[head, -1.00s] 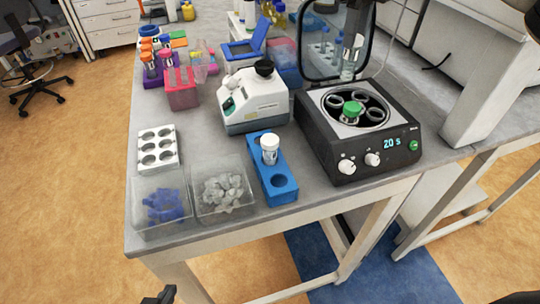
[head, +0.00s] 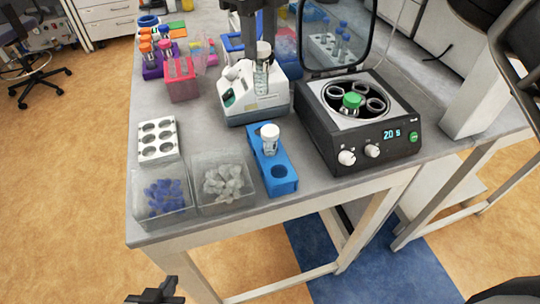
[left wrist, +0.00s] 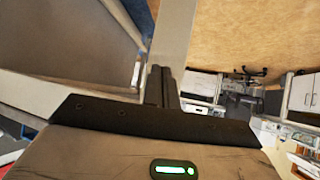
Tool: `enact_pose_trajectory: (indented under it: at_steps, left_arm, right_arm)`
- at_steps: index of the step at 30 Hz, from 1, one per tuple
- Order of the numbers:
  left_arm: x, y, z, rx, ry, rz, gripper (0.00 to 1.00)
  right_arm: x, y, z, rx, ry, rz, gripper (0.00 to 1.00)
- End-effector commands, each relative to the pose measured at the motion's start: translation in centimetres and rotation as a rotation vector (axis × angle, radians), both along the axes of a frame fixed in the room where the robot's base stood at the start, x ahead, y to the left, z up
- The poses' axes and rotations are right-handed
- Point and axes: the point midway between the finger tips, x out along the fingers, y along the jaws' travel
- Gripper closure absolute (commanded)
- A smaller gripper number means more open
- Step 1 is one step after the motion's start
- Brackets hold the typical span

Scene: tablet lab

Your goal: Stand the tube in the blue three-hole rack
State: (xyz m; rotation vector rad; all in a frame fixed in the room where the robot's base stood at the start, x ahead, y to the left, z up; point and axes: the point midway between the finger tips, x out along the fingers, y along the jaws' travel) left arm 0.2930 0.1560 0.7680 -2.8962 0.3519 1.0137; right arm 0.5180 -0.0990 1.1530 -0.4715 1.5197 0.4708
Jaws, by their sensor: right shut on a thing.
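The blue three-hole rack (head: 283,187) stands near the table's front edge. A white-capped tube (head: 270,139) stands upright in it, behind the empty front hole; I cannot tell the state of the hole furthest back. My right gripper (head: 262,40) comes down from the top of the head view, shut on a clear tube with a pale cap (head: 261,77). That tube hangs upright in front of the white device, above and behind the rack. My left gripper (head: 155,293) is low in front of the table, empty. Its fingers (left wrist: 162,85) lie together in the left wrist view.
A centrifuge (head: 360,140) with its lid up and a green-capped tube inside stands right of the rack. The white device (head: 250,103) is behind. Clear bins of blue (head: 148,212) and grey caps (head: 224,208) and a white rack (head: 157,152) are left.

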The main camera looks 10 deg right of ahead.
Motion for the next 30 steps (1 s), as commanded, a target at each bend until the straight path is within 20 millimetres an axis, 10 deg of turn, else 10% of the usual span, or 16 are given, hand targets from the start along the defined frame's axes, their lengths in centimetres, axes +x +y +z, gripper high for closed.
enact_pose_trajectory:
  at_steps: [30]
  left_arm:
    - [0.2, 0.0, -1.7, -0.004, -0.020, 0.001, 1.00]
  right_arm:
    - [0.0, 0.1, -4.3, 0.001, -0.001, 0.000, 0.85]
